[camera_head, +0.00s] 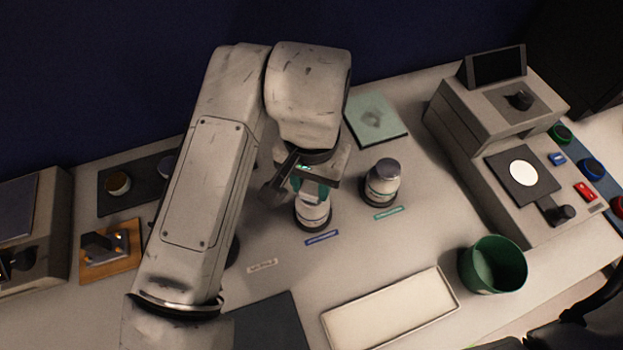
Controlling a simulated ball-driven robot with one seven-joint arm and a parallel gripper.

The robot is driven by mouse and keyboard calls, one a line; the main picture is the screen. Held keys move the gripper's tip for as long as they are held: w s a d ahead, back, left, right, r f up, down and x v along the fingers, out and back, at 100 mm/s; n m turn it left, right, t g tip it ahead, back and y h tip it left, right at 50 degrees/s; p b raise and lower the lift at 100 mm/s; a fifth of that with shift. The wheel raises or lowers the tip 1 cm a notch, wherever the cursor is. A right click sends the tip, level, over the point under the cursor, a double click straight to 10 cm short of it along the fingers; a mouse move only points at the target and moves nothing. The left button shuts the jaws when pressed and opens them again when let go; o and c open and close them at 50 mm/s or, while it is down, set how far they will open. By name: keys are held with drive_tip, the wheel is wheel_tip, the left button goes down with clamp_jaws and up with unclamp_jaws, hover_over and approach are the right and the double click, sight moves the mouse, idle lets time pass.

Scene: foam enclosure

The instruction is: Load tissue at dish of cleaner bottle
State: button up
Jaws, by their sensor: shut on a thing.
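My gripper (310,191) points down over a white bottle (315,214) near the middle of the table. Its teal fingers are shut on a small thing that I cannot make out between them. The fingers overlap this bottle's top, so its dish is hidden, and I cannot tell whether they touch it. A blue label strip (322,238) lies in front of this bottle. A second white bottle (381,188) with a grey top stands upright to the right, behind a green label strip (388,212). A pale green square pad (391,131) at the back bears a small greyish patch that may be tissue.
A green bin (472,272) and a white tray (337,326) stand at the front right. A grey machine (462,118) with a screen occupies the back right. A wooden block (92,264) and dark tray (116,206) are at left. Table right of the second bottle is clear.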

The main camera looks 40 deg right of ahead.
sight(312, 186)
drive_tip(key=shift+r+p, duration=1.85)
drive_tip(key=shift+r, duration=0.7)
